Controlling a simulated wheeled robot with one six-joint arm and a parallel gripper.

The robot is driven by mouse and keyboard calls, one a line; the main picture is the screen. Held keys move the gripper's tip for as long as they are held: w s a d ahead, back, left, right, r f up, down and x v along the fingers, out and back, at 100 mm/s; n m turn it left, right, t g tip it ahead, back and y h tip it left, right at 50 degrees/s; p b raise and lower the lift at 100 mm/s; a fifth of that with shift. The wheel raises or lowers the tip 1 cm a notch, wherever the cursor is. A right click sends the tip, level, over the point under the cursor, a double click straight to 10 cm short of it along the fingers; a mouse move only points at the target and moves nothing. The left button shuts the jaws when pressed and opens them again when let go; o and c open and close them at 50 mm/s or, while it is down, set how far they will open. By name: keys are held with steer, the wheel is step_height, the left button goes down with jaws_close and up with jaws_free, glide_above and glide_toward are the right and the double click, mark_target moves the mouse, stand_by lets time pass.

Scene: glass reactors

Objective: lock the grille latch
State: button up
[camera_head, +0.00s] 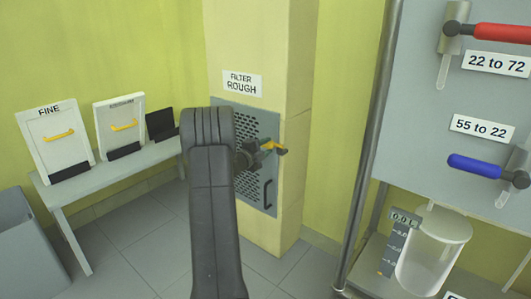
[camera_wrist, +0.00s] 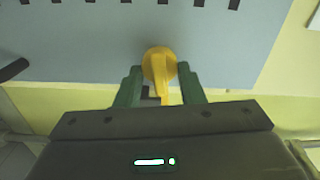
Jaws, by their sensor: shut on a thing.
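The grey grille (camera_head: 262,123) is set in the front of a pale yellow pillar, under a sign reading FILTER ROUGH. Its yellow latch (camera_head: 271,145) is at the grille's right edge. My gripper (camera_head: 256,153) is at the latch, partly hidden behind my arm. In the wrist view, the green fingers of my gripper (camera_wrist: 160,84) are on both sides of the yellow latch (camera_wrist: 159,62) and shut on its narrow lever. The round end of the latch lies against the grey grille panel (camera_wrist: 85,55). My arm hides the grille's left part.
A dark handle (camera_head: 267,195) is low on the grille. A bench (camera_head: 118,166) on the left holds a FINE filter (camera_head: 55,150) and another white filter (camera_head: 121,140). A metal rack post (camera_head: 371,140) stands on the right, with valves and a clear vessel (camera_head: 432,250). Floor shows between them.

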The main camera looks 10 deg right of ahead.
steer(key=shift+f+m+b, duration=0.1)
steer(key=shift+m+b, duration=0.2)
steer(key=shift+m, duration=0.4)
steer(key=o, duration=0.7)
steer(key=p+v, duration=0.3)
steer(key=v, duration=1)
steer(key=shift+s+a, duration=0.25)
steer(key=shift+s, duration=0.05)
steer(key=b+x, duration=0.3)
steer(key=x, duration=1)
steer(key=shift+w+d, duration=0.3)
